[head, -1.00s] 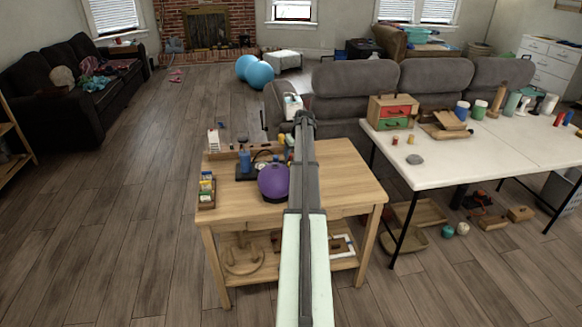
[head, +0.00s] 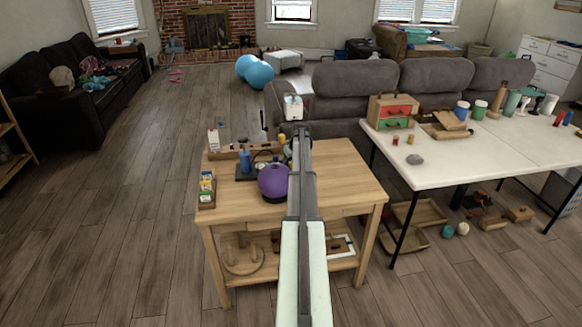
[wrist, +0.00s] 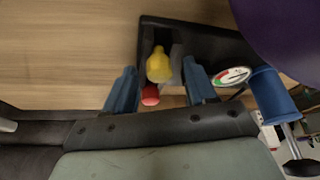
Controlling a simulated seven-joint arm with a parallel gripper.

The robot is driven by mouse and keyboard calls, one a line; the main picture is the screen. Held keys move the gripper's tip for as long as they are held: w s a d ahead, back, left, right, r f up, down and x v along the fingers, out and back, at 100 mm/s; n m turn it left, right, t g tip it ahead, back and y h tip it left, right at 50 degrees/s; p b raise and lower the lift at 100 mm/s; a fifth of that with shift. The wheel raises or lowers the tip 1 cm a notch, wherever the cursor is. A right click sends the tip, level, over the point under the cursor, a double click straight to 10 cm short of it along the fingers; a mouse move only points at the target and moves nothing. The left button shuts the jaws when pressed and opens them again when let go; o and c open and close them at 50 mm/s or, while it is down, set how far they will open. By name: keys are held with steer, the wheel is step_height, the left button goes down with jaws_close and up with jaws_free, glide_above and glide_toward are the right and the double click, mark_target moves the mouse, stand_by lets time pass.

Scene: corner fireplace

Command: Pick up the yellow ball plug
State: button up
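The yellow ball plug (wrist: 159,66) shows in the wrist view as a rounded yellow piece over a black base. It appears between the two blue fingers of my gripper (wrist: 159,70), closer to the left-right middle of the gap, with space on both sides. My gripper is open. I cannot tell how far the plug lies beyond the fingertips. A red piece (wrist: 150,95) shows just below the plug, also between the fingers. In the head view my arm hides most of the gripper over the back of the wooden table.
A purple ball (head: 273,182) and a blue cylinder (head: 245,160) stand on the wooden table (head: 340,185). The ball (wrist: 285,35) and the blue cylinder (wrist: 273,95) lie to the right in the wrist view, with a round gauge (wrist: 232,76). A white table (head: 480,145) is at the right.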

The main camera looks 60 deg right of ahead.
steer(key=c, duration=0.9)
steer(key=shift+c, duration=0.2)
step_height(320, 180, up, 9)
step_height(320, 180, up, 6)
steer(key=a, duration=0.2)
steer(key=s+a+r+n+y, duration=0.1)
steer(key=a+r+n, duration=0.1)
steer(key=a+n, duration=0.2)
steer(key=s+a+r+n+y, duration=0.2)
steer(key=a+n, duration=0.2)
steer(key=a, duration=0.5)
steer(key=shift+r, duration=0.4)
